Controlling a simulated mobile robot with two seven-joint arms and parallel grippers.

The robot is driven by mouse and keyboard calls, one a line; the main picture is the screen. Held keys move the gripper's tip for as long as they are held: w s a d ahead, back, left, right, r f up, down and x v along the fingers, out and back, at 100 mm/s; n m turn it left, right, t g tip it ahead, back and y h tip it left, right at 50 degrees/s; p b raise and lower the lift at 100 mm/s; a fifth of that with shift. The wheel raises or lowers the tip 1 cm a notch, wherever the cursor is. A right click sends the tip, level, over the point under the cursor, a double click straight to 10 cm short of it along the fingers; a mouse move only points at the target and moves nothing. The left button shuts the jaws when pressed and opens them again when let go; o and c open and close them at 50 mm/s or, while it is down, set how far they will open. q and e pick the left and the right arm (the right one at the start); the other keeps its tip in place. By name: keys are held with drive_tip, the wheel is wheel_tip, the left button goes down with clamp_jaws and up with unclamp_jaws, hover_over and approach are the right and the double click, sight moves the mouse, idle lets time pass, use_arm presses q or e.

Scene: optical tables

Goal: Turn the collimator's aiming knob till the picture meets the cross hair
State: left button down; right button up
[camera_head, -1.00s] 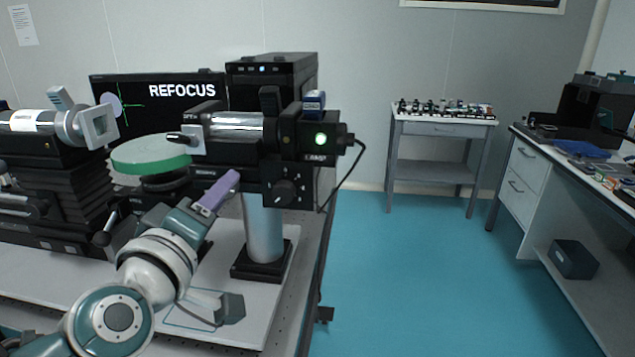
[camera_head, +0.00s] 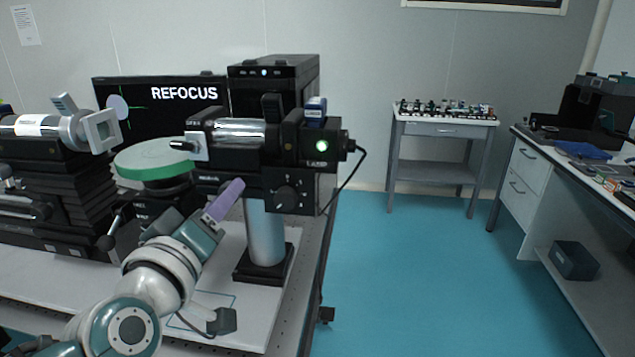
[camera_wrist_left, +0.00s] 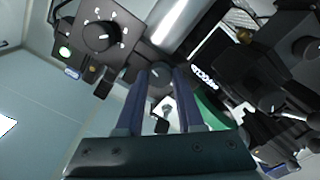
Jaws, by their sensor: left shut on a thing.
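The collimator (camera_head: 240,152) is a black body with a shiny barrel, held on a silver post. My left gripper (camera_head: 238,184) has purple fingers and reaches up under the barrel. In the left wrist view its fingers (camera_wrist_left: 163,78) are shut on a small round aiming knob (camera_wrist_left: 158,73) with a pale mark; the head view hides this knob. The black screen (camera_head: 183,112) behind reads "REFOCUS". On it a pale disc picture (camera_head: 117,107) lies at the left, beside a green cross hair, partly hidden by the instrument in front; the two are not centred. My right gripper is not in view.
A larger dial (camera_head: 287,198) with a scale sits on the collimator's right part, near my fingers; it also shows in the wrist view (camera_wrist_left: 100,37). A green-rimmed round disc (camera_head: 153,160) stands left of the barrel. A lamp cable (camera_head: 350,180) hangs at the right.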

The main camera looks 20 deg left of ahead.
use_arm(q)
drive_tip(key=shift+m+p, duration=0.8)
drive_tip(key=shift+m, duration=2)
drive_tip(key=c, duration=0.5)
unclamp_jaws()
drive_tip(key=v, duration=1)
drive_tip(key=shift+a, duration=0.1)
